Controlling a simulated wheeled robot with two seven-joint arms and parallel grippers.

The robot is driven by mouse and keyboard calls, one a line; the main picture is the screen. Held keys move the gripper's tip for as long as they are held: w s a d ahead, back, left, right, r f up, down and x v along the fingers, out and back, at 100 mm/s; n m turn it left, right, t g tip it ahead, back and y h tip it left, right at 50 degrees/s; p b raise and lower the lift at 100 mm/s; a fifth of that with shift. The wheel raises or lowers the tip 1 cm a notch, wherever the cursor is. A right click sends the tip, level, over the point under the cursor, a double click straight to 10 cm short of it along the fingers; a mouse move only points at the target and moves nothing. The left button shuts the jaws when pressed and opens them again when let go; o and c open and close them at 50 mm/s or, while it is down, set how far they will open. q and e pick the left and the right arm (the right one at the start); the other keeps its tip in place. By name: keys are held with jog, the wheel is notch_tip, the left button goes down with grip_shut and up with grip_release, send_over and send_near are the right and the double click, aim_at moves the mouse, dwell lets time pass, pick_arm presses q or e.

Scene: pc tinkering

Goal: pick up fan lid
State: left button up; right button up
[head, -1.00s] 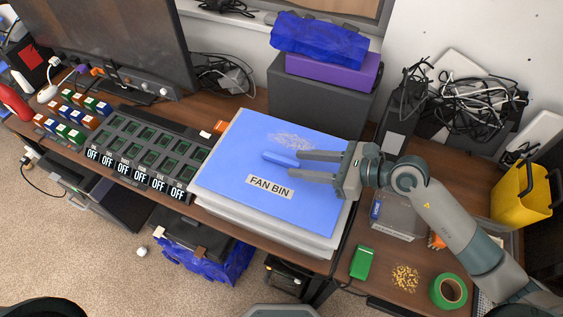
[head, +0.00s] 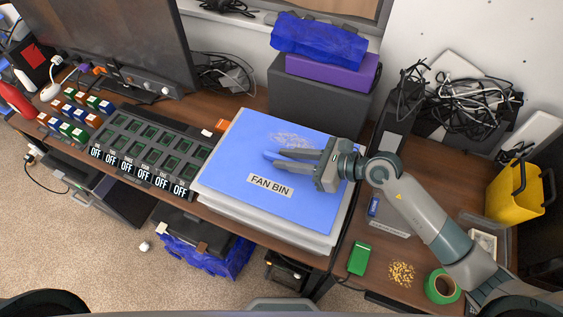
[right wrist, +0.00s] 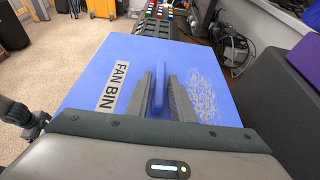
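The fan lid (head: 235,165) is a flat blue panel labelled "FAN BIN" on top of a pale bin. It also shows in the right wrist view (right wrist: 95,70). A raised blue handle (right wrist: 159,88) stands on its middle. My right gripper (head: 277,159) is low over the lid, its fingers pointing left. In the right wrist view its two fingers (right wrist: 163,97) lie on either side of the handle and look apart, with the handle between them. The fingers hide part of the handle in the head view. My left gripper is not in view.
A black tray with "OFF" labels (head: 140,150) lies left of the bin. A grey box (head: 320,105) stands behind it. A green box (head: 360,258), green tape (head: 442,286) and a yellow bucket (head: 515,195) are at the right.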

aim_at(288, 159)
grip_shut()
notch_tip(288, 159, up, 10)
jog(key=b, duration=0.2)
dwell(0.4)
dwell(0.7)
